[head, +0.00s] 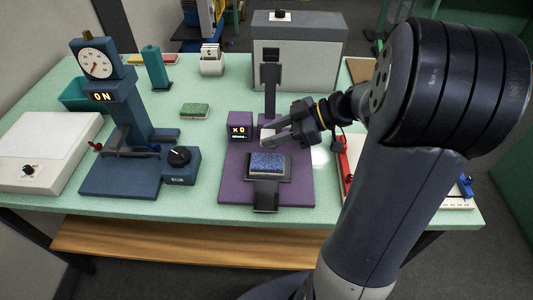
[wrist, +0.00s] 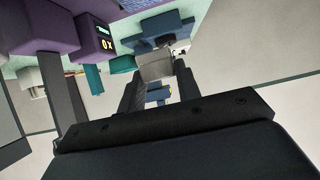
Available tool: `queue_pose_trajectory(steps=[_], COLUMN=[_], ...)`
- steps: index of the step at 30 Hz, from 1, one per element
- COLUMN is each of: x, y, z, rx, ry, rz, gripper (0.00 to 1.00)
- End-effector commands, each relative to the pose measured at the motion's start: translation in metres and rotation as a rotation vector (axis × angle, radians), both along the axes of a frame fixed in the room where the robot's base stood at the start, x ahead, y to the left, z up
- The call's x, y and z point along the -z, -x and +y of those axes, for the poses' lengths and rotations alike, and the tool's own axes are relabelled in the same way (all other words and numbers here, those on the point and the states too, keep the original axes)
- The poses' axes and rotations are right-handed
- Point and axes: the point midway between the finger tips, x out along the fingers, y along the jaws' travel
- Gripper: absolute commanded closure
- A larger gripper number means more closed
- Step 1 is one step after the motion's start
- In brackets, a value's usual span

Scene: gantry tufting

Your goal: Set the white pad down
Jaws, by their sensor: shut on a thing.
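My gripper (head: 268,136) is shut on the white pad (wrist: 155,66), which sits between the fingertips in the wrist view. In the head view the white pad (head: 267,131) is a small pale block, partly hidden by the fingers. It is over the purple machine, just behind the blue tufted piece (head: 266,163). I cannot tell whether the pad touches anything below it.
The purple machine (head: 230,184) has a dark post (head: 270,77) and a display box (head: 239,126). The blue dial stand (head: 122,180) is to the left. A green pad (head: 194,110) lies between them. A grey cabinet (head: 298,55) stands behind. A red-edged tray (head: 343,170) is to the right.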

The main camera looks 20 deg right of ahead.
Motion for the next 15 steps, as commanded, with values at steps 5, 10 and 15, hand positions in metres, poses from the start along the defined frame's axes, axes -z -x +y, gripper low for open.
queue_pose_trajectory(steps=[5, 10, 15], x=[0.026, 0.043, 0.063], y=[0.000, 0.000, 0.000], z=[0.000, 0.000, 0.000], rx=[-0.001, -0.001, -0.001], ry=[-0.001, -0.001, -0.002], rz=[0.002, 0.004, 0.001], gripper=[0.90, 0.90, 0.90])
